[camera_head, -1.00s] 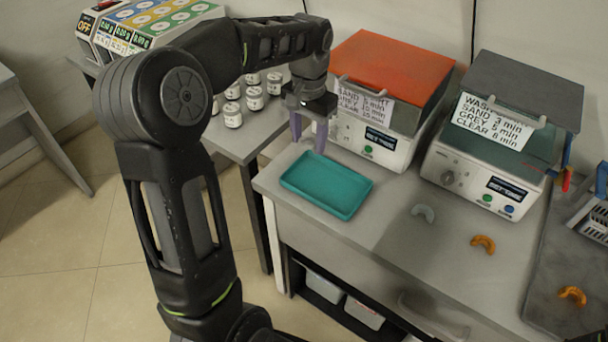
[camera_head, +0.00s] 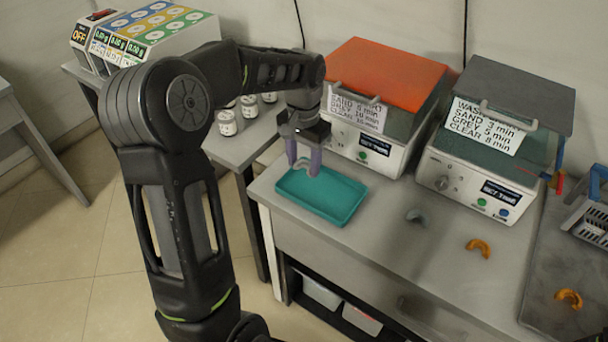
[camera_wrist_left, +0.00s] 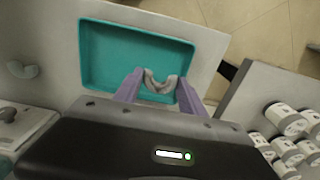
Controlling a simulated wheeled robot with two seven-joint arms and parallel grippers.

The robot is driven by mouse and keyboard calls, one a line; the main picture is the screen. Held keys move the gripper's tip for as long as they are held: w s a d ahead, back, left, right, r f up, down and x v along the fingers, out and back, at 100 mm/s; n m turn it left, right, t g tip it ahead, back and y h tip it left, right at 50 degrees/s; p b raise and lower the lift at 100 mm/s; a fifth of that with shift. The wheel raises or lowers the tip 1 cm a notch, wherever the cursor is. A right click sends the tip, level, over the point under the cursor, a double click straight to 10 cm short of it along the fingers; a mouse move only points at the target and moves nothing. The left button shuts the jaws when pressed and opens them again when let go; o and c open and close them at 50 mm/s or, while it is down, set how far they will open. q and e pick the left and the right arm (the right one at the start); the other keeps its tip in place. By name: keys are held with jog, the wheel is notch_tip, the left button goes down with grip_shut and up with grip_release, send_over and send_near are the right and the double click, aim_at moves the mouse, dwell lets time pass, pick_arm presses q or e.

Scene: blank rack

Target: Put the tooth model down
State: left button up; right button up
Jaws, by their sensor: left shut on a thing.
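My left gripper (camera_head: 304,163) is shut on a grey, arch-shaped tooth model (camera_wrist_left: 160,83), which sits between its two purple fingers. The gripper points down over the back left part of a shallow teal tray (camera_head: 342,216). In the left wrist view, the tray (camera_wrist_left: 88,60) lies beneath and beyond the model. I cannot tell whether the model touches the tray floor. Another grey model (camera_head: 415,216) lies on the bench right of the tray. Two orange models, one (camera_head: 479,248) on the bench and one (camera_head: 569,299) on a dark mat, lie further right. My right gripper is not in view.
A machine with an orange lid (camera_head: 390,75) stands just behind the tray. A grey-lidded machine (camera_head: 520,95) stands to its right. The bench's front centre is clear.

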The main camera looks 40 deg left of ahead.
aim_at(304, 185)
pick_arm(q)
jog(key=shift+f, duration=2.5)
jog(key=shift+f, duration=0.1)
jog(key=shift+f, duration=0.15)
jog(key=o, duration=1)
jog(key=shift+o, duration=0.2)
jog(key=shift+r, duration=0.25)
notch_tip(304, 185, up, 12)
